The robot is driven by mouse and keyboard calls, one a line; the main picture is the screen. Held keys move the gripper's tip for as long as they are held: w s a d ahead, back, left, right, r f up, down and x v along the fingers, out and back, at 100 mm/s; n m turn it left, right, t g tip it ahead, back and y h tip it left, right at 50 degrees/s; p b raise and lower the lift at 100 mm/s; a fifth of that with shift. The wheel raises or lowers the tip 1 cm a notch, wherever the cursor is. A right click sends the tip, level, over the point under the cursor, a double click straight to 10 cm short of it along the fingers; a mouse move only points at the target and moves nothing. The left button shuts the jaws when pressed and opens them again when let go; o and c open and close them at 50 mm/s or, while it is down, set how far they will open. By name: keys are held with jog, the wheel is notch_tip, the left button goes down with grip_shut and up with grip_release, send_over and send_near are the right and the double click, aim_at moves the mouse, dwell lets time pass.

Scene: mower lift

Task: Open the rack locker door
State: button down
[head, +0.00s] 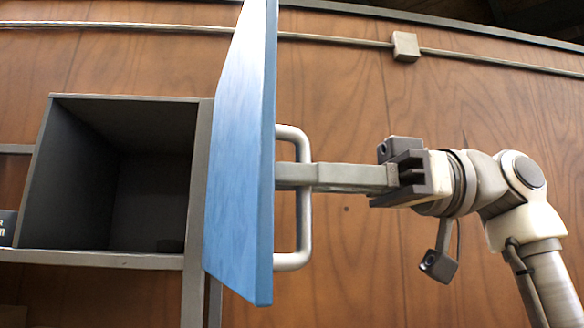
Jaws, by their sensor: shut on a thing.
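The blue locker door (240,170) stands swung out from the rack, seen nearly edge-on in the head view. Its grey bar handle (304,220) is on the right-hand face. My gripper (300,176) reaches in from the right with its long fingers shut on the handle, at about the middle of the bar. The fingertips are partly hidden by the handle and the door edge.
The rack's grey frame post (196,200) and shelf rail (100,258) border the compartment. A dark box with lettering (8,228) sits at the left edge. A wood-panelled wall with a conduit and junction box (405,46) is behind. The space below my gripper looks clear.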

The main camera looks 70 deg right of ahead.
jog(key=c, duration=0.8)
grip_release()
jog(key=shift+c, duration=0.2)
jog(key=p+v, duration=0.8)
jog(key=v, duration=0.9)
jog(key=shift+s, duration=0.2)
